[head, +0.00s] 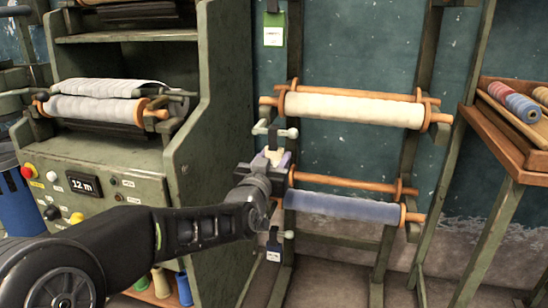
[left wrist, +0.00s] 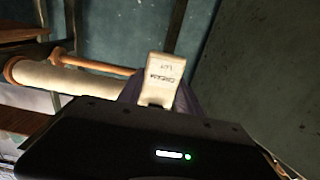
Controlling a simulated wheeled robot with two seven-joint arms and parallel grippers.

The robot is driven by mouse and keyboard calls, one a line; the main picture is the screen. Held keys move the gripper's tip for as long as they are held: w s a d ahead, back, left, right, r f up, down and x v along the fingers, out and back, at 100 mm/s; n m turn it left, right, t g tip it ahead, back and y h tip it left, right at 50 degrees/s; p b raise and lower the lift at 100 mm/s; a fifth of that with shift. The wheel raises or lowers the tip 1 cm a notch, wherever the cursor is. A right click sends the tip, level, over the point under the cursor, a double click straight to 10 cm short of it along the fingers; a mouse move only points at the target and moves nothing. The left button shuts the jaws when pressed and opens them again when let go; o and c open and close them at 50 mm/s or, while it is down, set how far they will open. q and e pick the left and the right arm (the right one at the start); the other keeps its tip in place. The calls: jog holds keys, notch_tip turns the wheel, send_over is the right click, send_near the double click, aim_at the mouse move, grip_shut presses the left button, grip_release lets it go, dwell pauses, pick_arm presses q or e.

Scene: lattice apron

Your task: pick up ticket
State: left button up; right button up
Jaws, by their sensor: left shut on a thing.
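A cream ticket (left wrist: 160,80) with dark lettering stands up from between the fingers of my left gripper (left wrist: 156,104) in the left wrist view. The gripper is shut on its near end. In the head view my left gripper (head: 270,163) is in front of the rack's left post, between the upper and lower rolls, and only a small pale part of the ticket (head: 272,154) shows. I cannot tell whether the ticket still touches the holder behind it. My right gripper is in neither view.
A rack holds a cream roll (head: 352,109) above and a blue roll (head: 342,207) below. A green tag (head: 273,33) hangs above, and a small pale tag (head: 273,256) hangs below. A green machine (head: 110,190) stands left, and a spool shelf (head: 507,150) right.

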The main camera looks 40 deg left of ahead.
pick_arm(q)
jog(key=shift+r, duration=0.1)
jog(key=shift+r+p, duration=0.5)
jog(key=shift+r, duration=0.35)
jog(key=shift+f+b+v, duration=0.1)
jog(key=shift+b+v, duration=1.3)
jog(key=shift+v, duration=3.1)
jog(key=shift+f+b+v, duration=0.15)
jog(key=shift+b+v, duration=1.2)
jog(key=shift+v, duration=3.15)
